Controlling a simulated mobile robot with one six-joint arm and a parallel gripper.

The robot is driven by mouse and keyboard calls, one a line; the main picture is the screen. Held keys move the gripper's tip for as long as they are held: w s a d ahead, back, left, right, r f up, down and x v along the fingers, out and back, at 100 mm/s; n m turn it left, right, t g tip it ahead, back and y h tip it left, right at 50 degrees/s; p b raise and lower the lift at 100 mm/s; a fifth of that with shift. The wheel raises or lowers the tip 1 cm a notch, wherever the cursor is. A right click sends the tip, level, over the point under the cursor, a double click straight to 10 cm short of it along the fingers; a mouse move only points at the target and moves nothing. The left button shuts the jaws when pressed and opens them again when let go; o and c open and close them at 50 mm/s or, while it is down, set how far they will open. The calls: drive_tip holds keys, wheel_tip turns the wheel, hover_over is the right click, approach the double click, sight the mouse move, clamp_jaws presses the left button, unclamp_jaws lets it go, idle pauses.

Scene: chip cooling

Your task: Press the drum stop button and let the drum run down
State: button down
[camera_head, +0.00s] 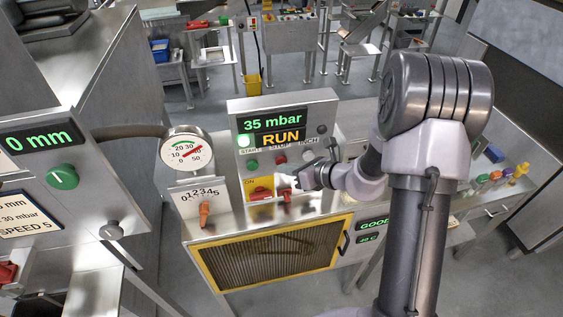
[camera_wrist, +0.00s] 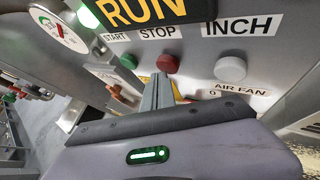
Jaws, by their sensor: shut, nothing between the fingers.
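The red STOP button (camera_wrist: 168,64) is on a grey metal panel, under its label; it also shows in the head view (camera_head: 280,159). The green START button (camera_wrist: 128,62) is to its left and the pale INCH button (camera_wrist: 230,69) to its right. The display (camera_head: 279,138) above reads RUN, with 35 mbar over it, and a green lamp (camera_head: 244,141) glows at its left. My gripper (camera_wrist: 160,78) is shut and empty. Its fingertips appear just below the STOP button in the wrist view; I cannot tell whether they touch it.
A round gauge (camera_head: 186,149) stands left of the panel, above an orange-handled lever (camera_head: 205,215) with a number scale. A yellow-and-red switch (camera_head: 261,189) sits below the buttons. The wrist view shows an AIR FAN label (camera_wrist: 240,89). A yellow-framed mesh window (camera_head: 340,228) is lower down.

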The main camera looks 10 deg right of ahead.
drive_tip(key=shift+w, duration=0.45)
idle(0.5)
drive_tip(key=shift+s, duration=0.15)
drive_tip(key=shift+s+b, duration=0.35)
drive_tip(key=shift+s, duration=0.4)
drive_tip(key=shift+s, duration=0.1)
drive_tip(key=shift+s+b, duration=0.8)
drive_tip(key=shift+s, duration=1.6)
